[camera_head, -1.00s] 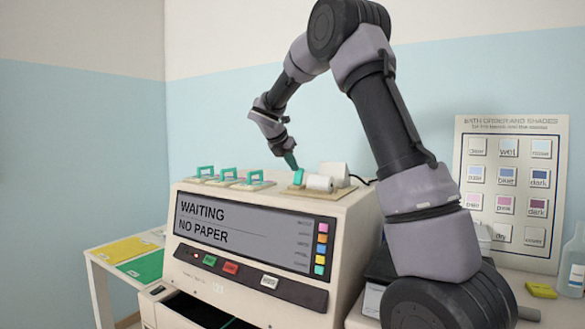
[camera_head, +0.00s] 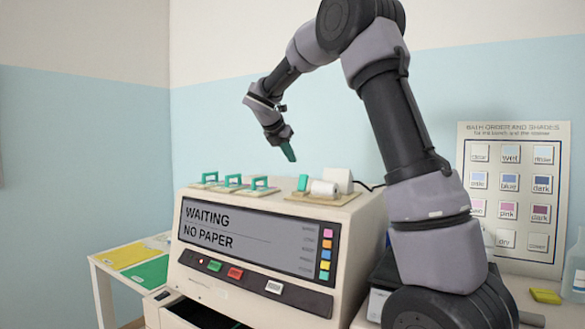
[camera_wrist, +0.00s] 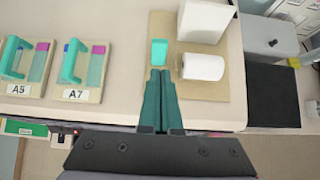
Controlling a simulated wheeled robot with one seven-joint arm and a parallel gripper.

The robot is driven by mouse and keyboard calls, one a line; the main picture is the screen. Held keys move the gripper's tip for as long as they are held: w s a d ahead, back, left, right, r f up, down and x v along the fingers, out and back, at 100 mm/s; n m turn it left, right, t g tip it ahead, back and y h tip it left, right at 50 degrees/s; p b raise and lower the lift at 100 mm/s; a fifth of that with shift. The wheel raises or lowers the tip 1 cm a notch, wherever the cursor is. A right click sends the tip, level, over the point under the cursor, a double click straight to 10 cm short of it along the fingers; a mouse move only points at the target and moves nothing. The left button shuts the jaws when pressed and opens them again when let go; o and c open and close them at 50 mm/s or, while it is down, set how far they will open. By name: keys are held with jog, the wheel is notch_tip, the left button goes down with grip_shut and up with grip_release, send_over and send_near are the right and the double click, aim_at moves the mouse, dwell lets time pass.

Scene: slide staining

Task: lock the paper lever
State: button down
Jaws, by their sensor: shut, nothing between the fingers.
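The paper lever (camera_head: 303,183) is a small teal tab standing on a beige board on top of the machine, just left of a white paper roll (camera_head: 325,188). In the wrist view the lever (camera_wrist: 159,52) lies just beyond my fingertips, and the roll (camera_wrist: 202,67) is to its right. My gripper (camera_head: 291,158) is shut and empty, pointing down above the lever and apart from it in the head view. In the wrist view its teal fingers (camera_wrist: 160,76) are together. The machine's screen (camera_head: 254,229) reads "WAITING" and "NO PAPER".
Several teal-handled slide holders (camera_head: 231,182) stand left of the lever; two in the wrist view are labelled A5 and A7. A white block (camera_head: 340,178) stands behind the roll. An open drawer (camera_head: 198,314) is below. A shade chart (camera_head: 512,190) leans on the wall.

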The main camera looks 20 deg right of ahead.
notch_tip(320, 180, up, 6)
jog(key=s+a, duration=0.2)
jog(key=shift+r, duration=0.1)
dwell(0.3)
